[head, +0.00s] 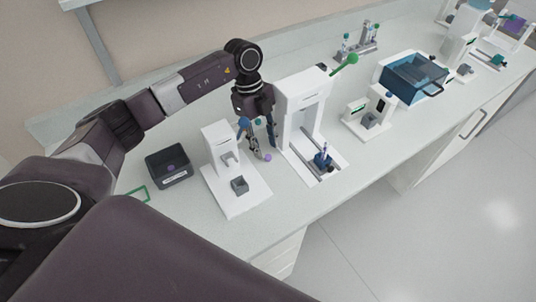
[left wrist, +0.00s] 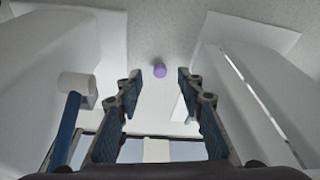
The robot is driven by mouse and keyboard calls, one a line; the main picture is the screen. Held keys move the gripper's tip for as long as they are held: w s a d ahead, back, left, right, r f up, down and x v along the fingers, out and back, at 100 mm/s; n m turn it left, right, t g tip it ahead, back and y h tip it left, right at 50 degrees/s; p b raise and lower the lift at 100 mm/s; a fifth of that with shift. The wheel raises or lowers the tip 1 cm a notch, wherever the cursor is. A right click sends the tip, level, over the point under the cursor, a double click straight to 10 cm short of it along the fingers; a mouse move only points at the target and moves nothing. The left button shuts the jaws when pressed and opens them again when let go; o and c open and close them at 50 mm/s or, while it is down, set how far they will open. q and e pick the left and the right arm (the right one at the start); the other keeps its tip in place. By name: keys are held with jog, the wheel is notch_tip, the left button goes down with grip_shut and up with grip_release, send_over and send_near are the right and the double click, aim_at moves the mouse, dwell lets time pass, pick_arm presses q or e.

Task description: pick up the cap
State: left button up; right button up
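A small purple cap (head: 267,157) is on the bench between two white machines, close to the tips of my left gripper (head: 262,146). In the left wrist view the cap (left wrist: 160,71) shows just past the fingertips, centred between the two fingers. My left gripper (left wrist: 160,78) points down, open and empty, with a clear gap around the cap. I cannot tell its exact height above the bench. My right gripper is not in view.
A white machine with a grey block (head: 239,185) stands left of the gripper. A taller white frame (head: 305,97) with a blue part stands close on the right. A dark box (head: 169,166) with a purple spot lies farther left. Bench front is clear.

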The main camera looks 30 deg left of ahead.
aim_at(268, 155)
pick_arm(q)
jog(key=shift+x, duration=1.2)
jog(key=shift+d+f+p, duration=0.15)
jog(key=shift+f+p, duration=0.15)
jog(key=shift+f, duration=0.1)
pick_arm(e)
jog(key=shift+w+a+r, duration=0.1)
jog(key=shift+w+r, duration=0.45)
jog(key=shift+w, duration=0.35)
pick_arm(q)
jog(key=shift+c, duration=0.4)
jog(key=c, duration=0.7)
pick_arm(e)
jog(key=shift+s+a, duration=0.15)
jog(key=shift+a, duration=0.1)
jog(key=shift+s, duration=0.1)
pick_arm(q)
jog(key=shift+r, duration=0.15)
